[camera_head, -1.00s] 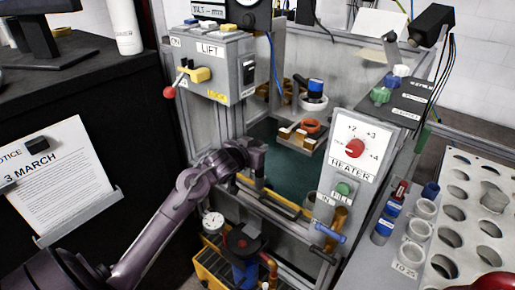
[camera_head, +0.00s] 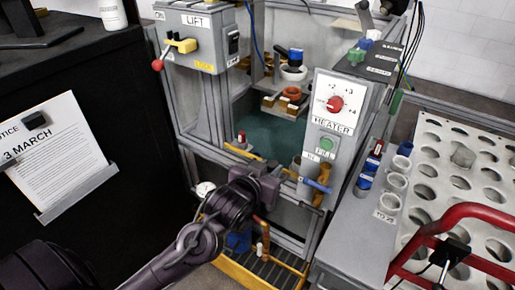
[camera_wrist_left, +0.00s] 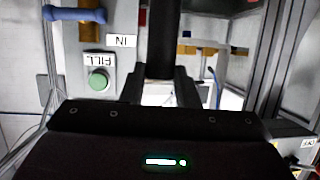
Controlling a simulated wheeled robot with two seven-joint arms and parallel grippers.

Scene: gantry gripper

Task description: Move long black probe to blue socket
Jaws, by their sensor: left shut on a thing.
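My left gripper (camera_head: 268,182) is in front of the lower frame of the grey machine, with its fingers turned away in the head view. In the left wrist view, its two fingers (camera_wrist_left: 164,88) are shut on a long black probe (camera_wrist_left: 163,42), which runs straight out from between them. The probe is hidden or too small to make out in the head view. I cannot tell for sure which part is the blue socket. Blue-marked pieces (camera_head: 365,181) stand by the right-hand rack, and a blue-marked black part (camera_head: 295,55) is inside the machine. My right gripper is not in view.
The heater panel (camera_head: 337,103) and FILL button (camera_head: 327,144) stand right of my gripper, with a blue handle (camera_head: 318,186) below. The lift box (camera_head: 205,40) is upper left. A holed rack (camera_head: 430,150) and a red tubular handle (camera_head: 445,225) are at right.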

